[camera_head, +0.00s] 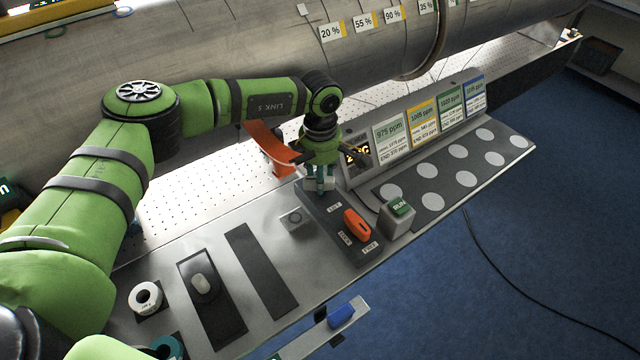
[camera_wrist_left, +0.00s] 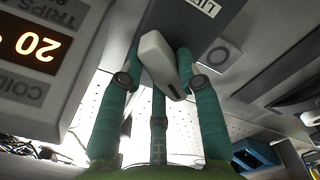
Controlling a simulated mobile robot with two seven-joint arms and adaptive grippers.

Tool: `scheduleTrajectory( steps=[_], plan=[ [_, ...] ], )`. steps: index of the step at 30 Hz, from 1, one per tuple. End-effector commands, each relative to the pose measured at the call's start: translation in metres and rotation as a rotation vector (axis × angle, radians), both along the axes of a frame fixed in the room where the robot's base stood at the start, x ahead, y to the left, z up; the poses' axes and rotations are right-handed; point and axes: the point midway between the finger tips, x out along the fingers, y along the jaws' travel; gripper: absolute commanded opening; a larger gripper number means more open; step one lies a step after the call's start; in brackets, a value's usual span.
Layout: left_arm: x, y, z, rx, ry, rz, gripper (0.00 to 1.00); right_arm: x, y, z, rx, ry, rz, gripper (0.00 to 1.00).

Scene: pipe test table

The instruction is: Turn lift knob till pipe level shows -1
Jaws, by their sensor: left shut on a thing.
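The lift knob (camera_wrist_left: 165,65) is a pale grey bar-shaped knob on a dark panel strip, beside a white label reading LIFT (camera_wrist_left: 203,6). My left gripper (camera_wrist_left: 160,75) has its teal fingers closed around the knob, with fingers on both sides of it. In the head view my left gripper (camera_head: 320,184) points down onto the dark strip and covers most of the knob. An amber display (camera_head: 357,155) sits just right of the gripper, partly hidden; its digits are unclear. The wrist view shows an upside-down amber display (camera_wrist_left: 38,45) with digits. My right gripper is not in view.
An orange lever (camera_head: 357,225) and a box with a green RUN button (camera_head: 401,208) stand close to the gripper. A large metal pipe (camera_head: 270,45) with percent labels runs behind. Several ppm cards (camera_head: 421,122) stand right of the display. A grey knob (camera_head: 202,284) sits front left.

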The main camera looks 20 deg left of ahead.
Motion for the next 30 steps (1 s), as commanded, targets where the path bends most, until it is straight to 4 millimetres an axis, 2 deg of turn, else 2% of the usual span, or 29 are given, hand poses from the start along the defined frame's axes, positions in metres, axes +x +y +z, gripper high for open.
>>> scheduleTrajectory(
  steps=[1,9,27,28,30],
  plan=[
    [0.000,0.004,-0.006,0.009,0.002,-0.029,0.02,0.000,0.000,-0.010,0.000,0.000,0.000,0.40],
    [0.000,0.003,-0.004,0.009,0.001,-0.156,0.02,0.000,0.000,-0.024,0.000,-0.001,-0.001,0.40],
    [0.000,0.003,-0.001,0.011,0.001,-0.200,0.02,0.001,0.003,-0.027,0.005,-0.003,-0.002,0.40],
    [0.000,0.003,-0.001,0.011,0.001,-0.200,0.38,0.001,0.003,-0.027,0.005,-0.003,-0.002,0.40],
    [0.001,0.003,-0.001,0.010,0.001,-0.200,0.62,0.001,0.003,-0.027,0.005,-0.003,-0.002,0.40]
  ],
)
